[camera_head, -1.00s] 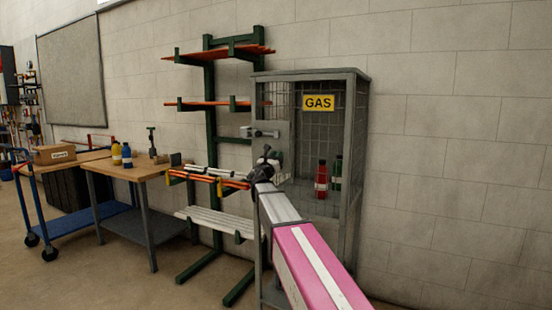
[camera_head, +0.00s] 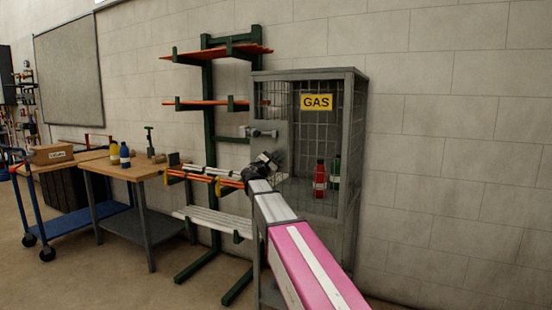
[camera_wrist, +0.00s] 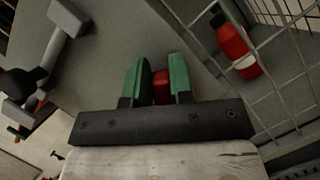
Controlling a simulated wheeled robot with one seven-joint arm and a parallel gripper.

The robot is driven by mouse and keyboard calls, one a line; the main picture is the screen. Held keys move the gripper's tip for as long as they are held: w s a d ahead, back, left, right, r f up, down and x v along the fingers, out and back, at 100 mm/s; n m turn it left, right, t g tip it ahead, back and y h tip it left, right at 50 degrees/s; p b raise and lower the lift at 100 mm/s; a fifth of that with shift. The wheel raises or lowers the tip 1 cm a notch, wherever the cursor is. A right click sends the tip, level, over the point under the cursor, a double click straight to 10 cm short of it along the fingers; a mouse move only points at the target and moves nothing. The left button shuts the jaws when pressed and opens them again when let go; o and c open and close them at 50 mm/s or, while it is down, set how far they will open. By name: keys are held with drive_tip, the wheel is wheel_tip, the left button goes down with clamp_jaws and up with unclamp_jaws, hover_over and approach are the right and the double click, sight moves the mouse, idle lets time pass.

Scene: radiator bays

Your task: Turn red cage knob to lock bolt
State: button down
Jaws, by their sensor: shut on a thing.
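The gas cage (camera_head: 360,150) stands against the wall with a yellow GAS sign (camera_head: 317,102). In the wrist view my gripper (camera_wrist: 160,82) has its two green fingers shut on the red knob (camera_wrist: 161,87), which shows between them against the grey door plate (camera_wrist: 108,60). In the head view my gripper (camera_head: 264,163) is at the front of the cage, and the knob is hidden behind it. The bolt (camera_head: 262,132) is a grey bar on the plate above my gripper; it also shows at the upper left of the wrist view (camera_wrist: 52,50).
A red bottle (camera_head: 320,178) and a green bottle (camera_head: 335,172) stand inside the cage behind mesh. A green rack (camera_head: 209,130) with pipes is left of the cage. A wooden workbench (camera_head: 135,172) and a blue cart (camera_head: 75,228) stand farther left.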

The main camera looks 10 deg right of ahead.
drive_tip(key=m+g, duration=0.1)
drive_tip(key=m, duration=0.3)
drive_tip(key=f+m+g, duration=0.1)
drive_tip(key=m, duration=0.1)
drive_tip(key=shift+s+d+m+g, duration=0.2)
drive_tip(key=shift+d+m+g, duration=0.1)
drive_tip(key=shift+d+m, duration=0.1)
drive_tip(key=m, duration=0.2)
drive_tip(key=f+m+g+y, duration=0.1)
drive_tip(key=m, duration=0.2)
drive_tip(key=shift+s+g, duration=0.1)
drive_tip(key=shift+g, duration=0.2)
drive_tip(key=shift+f+y, duration=0.1)
drive_tip(key=shift+y, duration=0.2)
drive_tip(key=c, duration=1)
unclamp_jaws()
drive_tip(key=v, duration=1)
drive_tip(key=shift+s+a, duration=0.15)
drive_tip(key=shift+a, duration=0.2)
drive_tip(key=shift+f, duration=0.1)
